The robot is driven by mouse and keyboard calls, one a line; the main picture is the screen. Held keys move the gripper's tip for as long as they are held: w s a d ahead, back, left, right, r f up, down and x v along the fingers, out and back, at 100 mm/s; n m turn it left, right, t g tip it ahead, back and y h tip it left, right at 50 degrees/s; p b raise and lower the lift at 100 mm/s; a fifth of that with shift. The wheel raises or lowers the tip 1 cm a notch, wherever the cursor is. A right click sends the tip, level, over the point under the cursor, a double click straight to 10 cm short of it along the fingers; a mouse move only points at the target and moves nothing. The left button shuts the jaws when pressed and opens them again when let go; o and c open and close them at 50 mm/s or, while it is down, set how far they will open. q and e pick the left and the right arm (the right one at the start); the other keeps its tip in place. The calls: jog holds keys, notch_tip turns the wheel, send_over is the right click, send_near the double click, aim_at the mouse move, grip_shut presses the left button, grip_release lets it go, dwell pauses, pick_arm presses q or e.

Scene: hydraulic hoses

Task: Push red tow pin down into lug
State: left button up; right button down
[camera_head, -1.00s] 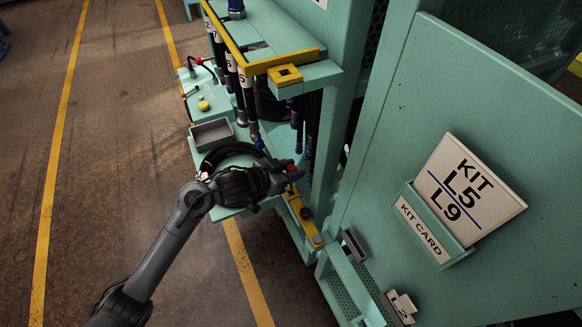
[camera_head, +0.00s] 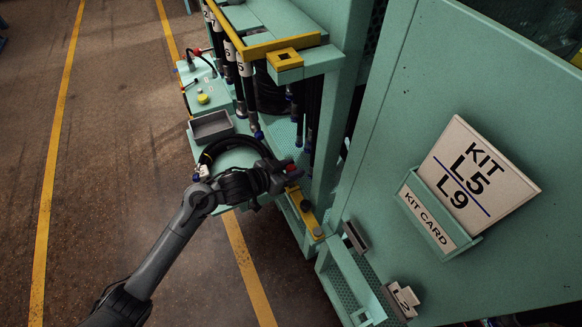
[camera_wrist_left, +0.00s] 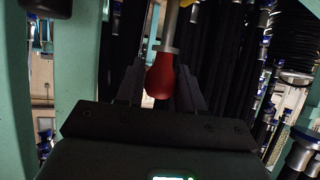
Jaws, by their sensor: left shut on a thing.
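The red tow pin has a rounded red knob (camera_wrist_left: 160,76) on a grey metal shaft (camera_wrist_left: 170,38). In the left wrist view the knob sits between the two fingers of my left gripper (camera_wrist_left: 160,92), which is shut on it. In the head view the red knob shows as a small patch (camera_head: 291,168) at the tip of my left gripper (camera_head: 287,174). A yellow bracket (camera_head: 305,212) lies just below the gripper in that view. A yellow part (camera_wrist_left: 190,3) shows at the shaft's far end. How deep the pin sits in the lug cannot be told. My right gripper is not in view.
Black hoses (camera_head: 241,88) hang in the teal rack behind the gripper. A grey tray (camera_head: 211,126) and a coiled black hose (camera_head: 238,143) lie on the teal bench at left. A teal panel with a kit card (camera_head: 474,178) stands at right. Open floor lies left.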

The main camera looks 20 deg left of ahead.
pick_arm(q)
jog(key=shift+f+b, duration=0.55)
jog(key=shift+f, duration=1.35)
jog(key=shift+f, duration=0.25)
jog(key=o, duration=1.2)
jog(key=shift+c, duration=0.2)
jog(key=shift+s+a+r, duration=0.2)
jog(key=shift+s+r, duration=0.05)
jog(key=shift+s, duration=0.15)
jog(key=p+v, duration=0.4)
jog(key=v, duration=0.5)
jog(key=shift+s, duration=0.35)
